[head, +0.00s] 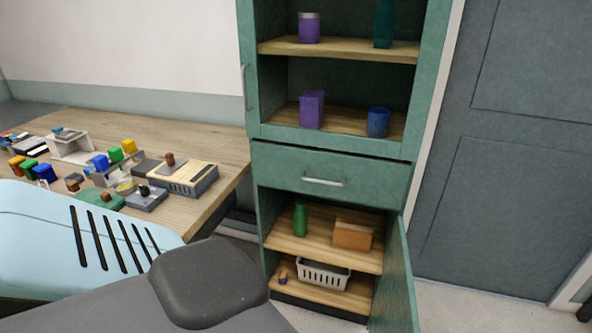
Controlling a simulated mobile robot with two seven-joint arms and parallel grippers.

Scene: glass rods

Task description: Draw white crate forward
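The white crate (323,275) is a small basket with slotted sides. It sits on the bottom shelf (318,296) of the green cabinet, near the shelf's middle. Its front side faces out of the cabinet, and its inside is mostly in shadow under the shelf above. Neither of my grippers shows in the head view, so nothing is seen touching the crate.
The lower cabinet door (398,285) stands open at the right. A small orange and purple object (283,277) is left of the crate. A green bottle (300,219) and orange box (352,235) stand above. A cluttered wooden table (215,150) is at left.

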